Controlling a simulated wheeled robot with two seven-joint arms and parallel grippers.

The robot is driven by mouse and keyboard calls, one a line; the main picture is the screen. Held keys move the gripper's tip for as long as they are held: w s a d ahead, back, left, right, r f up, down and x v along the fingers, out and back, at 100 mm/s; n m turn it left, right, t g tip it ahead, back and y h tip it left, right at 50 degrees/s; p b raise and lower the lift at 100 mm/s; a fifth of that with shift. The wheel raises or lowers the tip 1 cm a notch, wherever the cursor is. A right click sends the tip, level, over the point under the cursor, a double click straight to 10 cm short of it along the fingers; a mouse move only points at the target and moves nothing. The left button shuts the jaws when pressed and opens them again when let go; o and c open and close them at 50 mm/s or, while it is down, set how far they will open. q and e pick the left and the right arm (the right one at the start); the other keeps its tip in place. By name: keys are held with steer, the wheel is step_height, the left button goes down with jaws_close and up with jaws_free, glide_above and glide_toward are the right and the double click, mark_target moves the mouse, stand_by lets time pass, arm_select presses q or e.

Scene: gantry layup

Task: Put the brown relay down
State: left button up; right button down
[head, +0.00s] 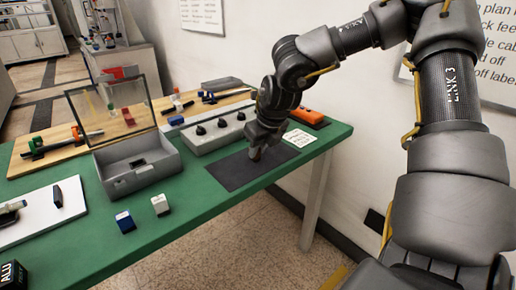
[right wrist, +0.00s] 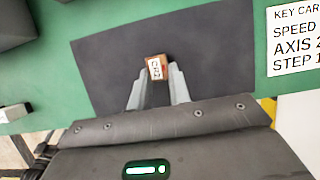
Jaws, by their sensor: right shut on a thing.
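The brown relay (right wrist: 155,64), with a white label on its top, sits between the fingertips of my right gripper (right wrist: 157,76). The gripper is shut on it. In the head view my right gripper (head: 256,153) points down over the dark grey mat (head: 232,177) at the right part of the green table, and the relay is mostly hidden by the fingers. I cannot tell whether the relay touches the mat, which also shows in the right wrist view (right wrist: 103,55). My left gripper is not in view.
A white key card (head: 299,138) lies beside the mat. A grey box with knobs (head: 212,132) and an orange device (head: 309,116) stand behind. A blue block (head: 125,222), a white block (head: 160,205) and an open grey case (head: 139,168) stand left. The mat's front is clear.

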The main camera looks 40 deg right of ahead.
steer(key=shift+f, duration=0.1)
steer(key=c, duration=1.3)
jaws_free()
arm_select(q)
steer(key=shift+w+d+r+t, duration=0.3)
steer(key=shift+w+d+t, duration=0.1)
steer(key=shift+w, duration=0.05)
arm_select(e)
steer(key=shift+r, duration=0.25)
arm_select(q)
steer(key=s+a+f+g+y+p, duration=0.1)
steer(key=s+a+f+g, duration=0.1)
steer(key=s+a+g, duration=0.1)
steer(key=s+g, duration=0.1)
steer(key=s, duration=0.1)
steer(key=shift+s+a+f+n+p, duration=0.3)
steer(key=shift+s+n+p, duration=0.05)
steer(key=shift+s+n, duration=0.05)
arm_select(e)
steer(key=v, duration=1.2)
